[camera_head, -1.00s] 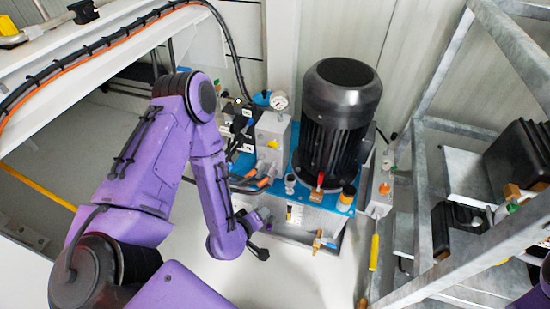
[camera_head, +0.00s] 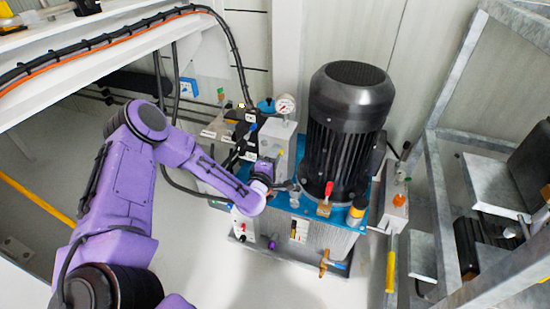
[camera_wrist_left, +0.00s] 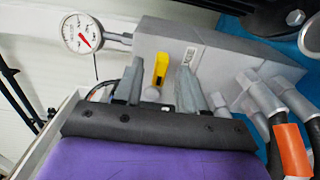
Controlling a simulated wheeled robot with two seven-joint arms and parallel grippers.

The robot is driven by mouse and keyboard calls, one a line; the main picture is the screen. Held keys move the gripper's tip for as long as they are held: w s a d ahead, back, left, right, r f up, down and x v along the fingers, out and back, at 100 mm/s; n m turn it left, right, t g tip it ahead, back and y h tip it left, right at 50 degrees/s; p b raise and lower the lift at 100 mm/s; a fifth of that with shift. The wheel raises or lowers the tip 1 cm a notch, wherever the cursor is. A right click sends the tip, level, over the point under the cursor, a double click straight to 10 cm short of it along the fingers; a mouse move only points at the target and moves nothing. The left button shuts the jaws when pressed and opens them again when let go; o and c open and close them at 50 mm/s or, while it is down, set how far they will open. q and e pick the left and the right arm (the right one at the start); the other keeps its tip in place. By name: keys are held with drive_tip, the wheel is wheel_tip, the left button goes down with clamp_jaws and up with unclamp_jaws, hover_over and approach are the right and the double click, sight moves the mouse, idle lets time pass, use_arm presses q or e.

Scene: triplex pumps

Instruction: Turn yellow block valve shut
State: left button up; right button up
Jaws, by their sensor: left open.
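The yellow block valve handle (camera_wrist_left: 160,68) stands on the front of a grey manifold block (camera_wrist_left: 225,60) in the left wrist view. The block (camera_head: 277,137) also shows in the head view, left of the black motor. My left gripper (camera_wrist_left: 158,82) is open, with one finger on each side of the yellow handle in the picture. I cannot tell whether the fingers touch the handle or how deep they reach around it. In the head view my left gripper (camera_head: 265,172) is at the block's front and hides part of it. My right gripper does not show.
A pressure gauge (camera_head: 285,104) sits atop the block. Hoses with orange sleeves (camera_wrist_left: 294,145) run close by on the right in the wrist view. The black motor (camera_head: 346,130) stands on the blue tank top. A grey metal frame (camera_head: 441,210) stands at the right.

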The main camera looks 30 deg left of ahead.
use_arm(q)
clamp_jaws()
drive_tip(key=shift+m, duration=0.4)
drive_tip(key=shift+m+p, duration=1.4)
drive_tip(key=shift+m, duration=7.2)
unclamp_jaws()
